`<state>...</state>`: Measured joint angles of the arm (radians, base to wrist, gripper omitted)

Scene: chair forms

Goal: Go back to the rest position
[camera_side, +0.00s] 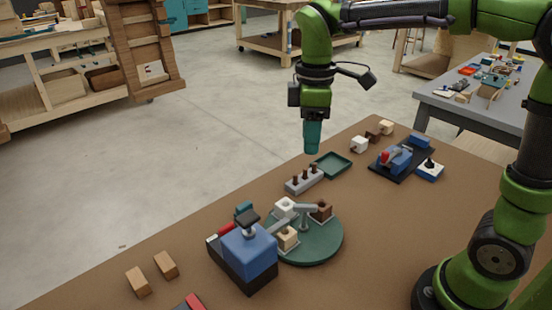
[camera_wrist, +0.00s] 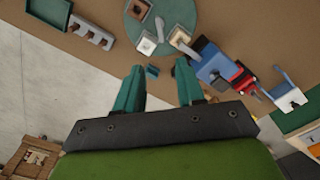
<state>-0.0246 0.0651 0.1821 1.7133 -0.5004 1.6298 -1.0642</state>
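My gripper (camera_side: 312,150) hangs pointing down above the far edge of the brown table in the side view, clear of everything below it. In the wrist view its two teal fingers (camera_wrist: 160,76) stand apart with nothing held between them. A round green turntable (camera_side: 322,247) carries a white, a dark brown and a tan block on small pads. A blue and black machine (camera_side: 248,252) stands beside it, with a small teal piece (camera_wrist: 152,71) near it.
A grey holder (camera_side: 303,183) with brown pegs and a green tray (camera_side: 334,163) lie below my gripper. A second blue device (camera_side: 398,160) sits at the right. Loose blocks (camera_side: 360,145) lie at the back. Two tan blocks (camera_side: 138,281) lie at the front left.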

